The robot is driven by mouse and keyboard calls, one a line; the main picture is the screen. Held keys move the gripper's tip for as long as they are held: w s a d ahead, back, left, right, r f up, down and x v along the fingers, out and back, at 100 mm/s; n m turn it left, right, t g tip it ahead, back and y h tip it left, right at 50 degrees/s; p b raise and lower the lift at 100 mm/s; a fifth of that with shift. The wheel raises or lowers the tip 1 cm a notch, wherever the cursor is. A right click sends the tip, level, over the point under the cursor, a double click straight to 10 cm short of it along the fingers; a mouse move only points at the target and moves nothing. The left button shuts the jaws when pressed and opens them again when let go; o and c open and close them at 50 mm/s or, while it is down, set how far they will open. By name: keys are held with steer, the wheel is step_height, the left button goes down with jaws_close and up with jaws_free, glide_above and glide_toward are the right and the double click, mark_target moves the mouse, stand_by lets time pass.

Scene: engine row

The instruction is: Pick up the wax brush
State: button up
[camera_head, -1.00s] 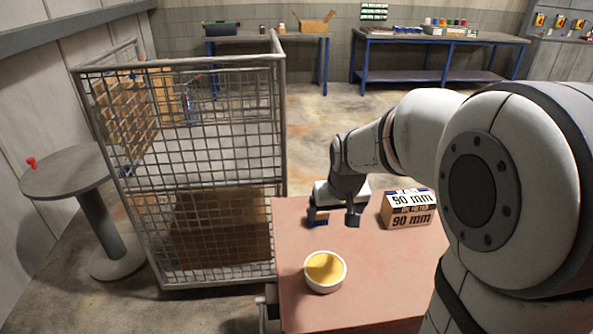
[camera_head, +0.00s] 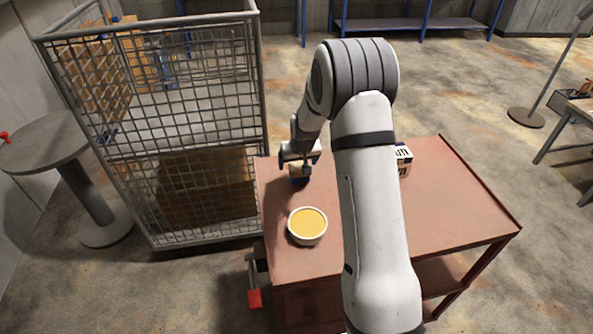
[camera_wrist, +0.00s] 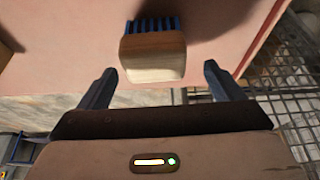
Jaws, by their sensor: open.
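The wax brush (camera_wrist: 153,58) has a wooden block and dark blue bristles. In the wrist view it appears ahead of my gripper (camera_wrist: 158,76), roughly centred between the two fingertips, with its bristles pointing away. The fingers are open and apart from it, with a gap on each side. In the head view the brush (camera_head: 298,176) shows in part below my gripper (camera_head: 301,167), at the far left of the red table (camera_head: 450,205). The gripper hides some of it there.
A white bowl of yellow stuff (camera_head: 307,227) stands nearer on the table. A box (camera_head: 403,161) is partly hidden behind my arm. A wire cage (camera_head: 160,125) stands close to the table's left side. The table's right half is clear.

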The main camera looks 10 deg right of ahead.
mark_target(300, 165)
steer(key=shift+s+d+p+x, duration=0.1)
steer(key=shift+p+x, duration=0.1)
steer(key=shift+x, duration=0.5)
steer(key=shift+s+d+p+x, duration=0.15)
steer(key=shift+p+x, duration=0.1)
steer(key=shift+x, duration=0.45)
steer(key=shift+s+d+p+x, duration=0.1)
steer(key=shift+p+x, duration=0.1)
steer(key=shift+x, duration=0.5)
steer(key=shift+f, duration=0.15)
steer(key=shift+c, duration=0.4)
steer(key=c, duration=1)
step_height(300, 165, up, 10)
steer(key=shift+r+b, duration=0.1)
steer(key=shift+b, duration=1.1)
steer(key=o, duration=0.4)
steer(key=c, duration=0.3)
